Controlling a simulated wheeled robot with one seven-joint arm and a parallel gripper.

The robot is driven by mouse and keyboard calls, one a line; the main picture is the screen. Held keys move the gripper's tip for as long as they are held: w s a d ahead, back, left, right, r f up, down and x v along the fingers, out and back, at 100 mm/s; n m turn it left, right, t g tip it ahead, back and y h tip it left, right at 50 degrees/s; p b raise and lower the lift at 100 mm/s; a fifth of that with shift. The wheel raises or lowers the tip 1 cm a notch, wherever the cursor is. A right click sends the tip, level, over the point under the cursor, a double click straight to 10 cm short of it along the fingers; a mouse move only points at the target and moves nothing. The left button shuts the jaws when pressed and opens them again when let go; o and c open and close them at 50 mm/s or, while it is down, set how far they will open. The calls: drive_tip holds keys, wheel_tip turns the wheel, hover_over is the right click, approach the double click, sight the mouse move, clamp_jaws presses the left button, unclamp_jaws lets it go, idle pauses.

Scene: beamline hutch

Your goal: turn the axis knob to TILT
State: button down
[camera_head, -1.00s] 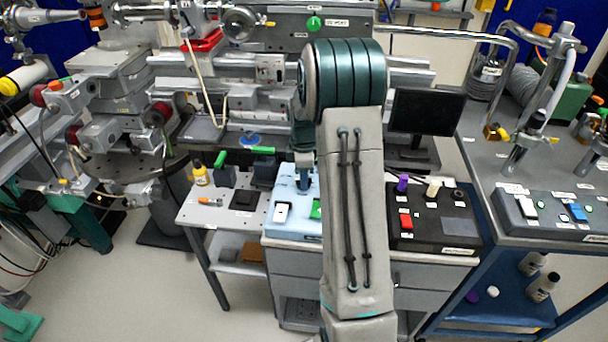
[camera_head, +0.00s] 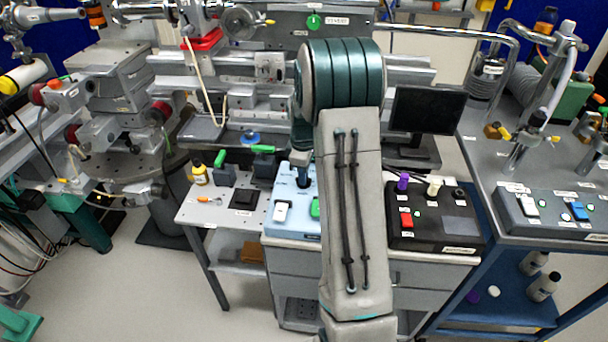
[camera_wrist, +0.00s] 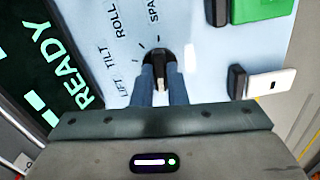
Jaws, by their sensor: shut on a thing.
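The axis knob (camera_wrist: 160,57) is a small dark knob with a pale mark on the light blue panel (camera_wrist: 200,55) in the wrist view. Labels LIFT, TILT, ROLL and a partly cut-off SPA... run around it with short tick marks. My gripper (camera_wrist: 161,75) has its two blue fingers shut on the knob, one at each side. The fingers hide part of the knob, and I cannot tell surely which label it points at. In the head view the panel (camera_head: 284,187) stands on the bench, and my arm hides much of the gripper and knob.
A screen reading READY (camera_wrist: 45,60) lies left of the knob in the wrist view. A white rocker switch (camera_wrist: 269,82) and a green button (camera_wrist: 262,8) are to the right. In the head view a black control box (camera_head: 425,238) stands right of my arm, below a dark monitor (camera_head: 424,110).

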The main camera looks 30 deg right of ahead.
drive_tip(key=m, duration=0.5)
drive_tip(key=shift+m+b, duration=0.3)
drive_tip(key=shift+b, duration=0.05)
drive_tip(key=m, duration=1)
drive_tip(key=shift+m, duration=2.2)
drive_tip(key=c, duration=1.4)
unclamp_jaws()
drive_tip(key=shift+c, duration=0.2)
wheel_tip(320, 180, up, 14)
